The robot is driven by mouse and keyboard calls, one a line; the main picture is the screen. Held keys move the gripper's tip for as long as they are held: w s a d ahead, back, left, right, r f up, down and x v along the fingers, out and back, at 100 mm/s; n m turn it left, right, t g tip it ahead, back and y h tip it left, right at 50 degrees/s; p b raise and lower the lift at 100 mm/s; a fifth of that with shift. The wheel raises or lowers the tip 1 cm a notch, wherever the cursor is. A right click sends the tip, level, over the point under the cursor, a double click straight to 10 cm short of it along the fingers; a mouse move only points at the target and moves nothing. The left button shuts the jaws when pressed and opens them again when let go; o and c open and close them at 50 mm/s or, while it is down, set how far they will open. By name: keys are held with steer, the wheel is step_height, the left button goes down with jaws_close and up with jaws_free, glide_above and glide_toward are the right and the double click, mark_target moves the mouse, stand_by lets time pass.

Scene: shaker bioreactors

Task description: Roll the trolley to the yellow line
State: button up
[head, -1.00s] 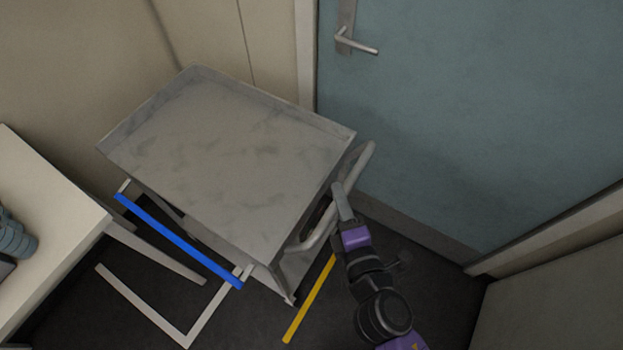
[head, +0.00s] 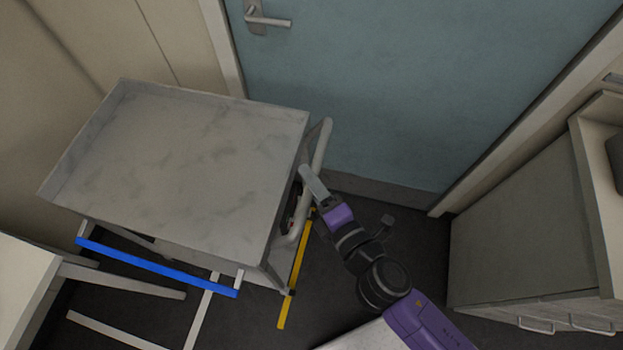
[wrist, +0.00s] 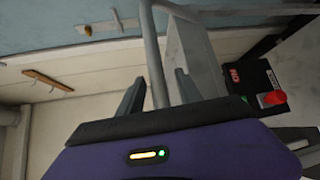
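The grey metal trolley (head: 185,165) stands against the corner by the door, its flat top empty. Its pale tube handle (head: 318,150) is on the right side. The yellow line (head: 296,270) lies on the dark floor, and the trolley's lower right corner overlaps it in the head view. My gripper (head: 306,172) is at the handle. In the wrist view, the handle bar (wrist: 155,50) passes between the two gripper fingers (wrist: 158,85), with a small gap visible beside it, so the fingers look open around it. Finger contact is not clear.
A blue bar (head: 155,268) on pale legs is at the trolley's near left side. A pale table (head: 25,285) is at lower left. A teal door (head: 400,90) is behind, and a grey cabinet (head: 520,230) at right. Dark floor lies between trolley and cabinet.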

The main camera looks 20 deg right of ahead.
steer(key=s+r+b, duration=0.1)
steer(key=s+b, duration=0.2)
steer(key=s, duration=0.4)
steer(key=shift+s+d, duration=0.35)
steer(key=shift+d, duration=0.1)
stand_by(0.4)
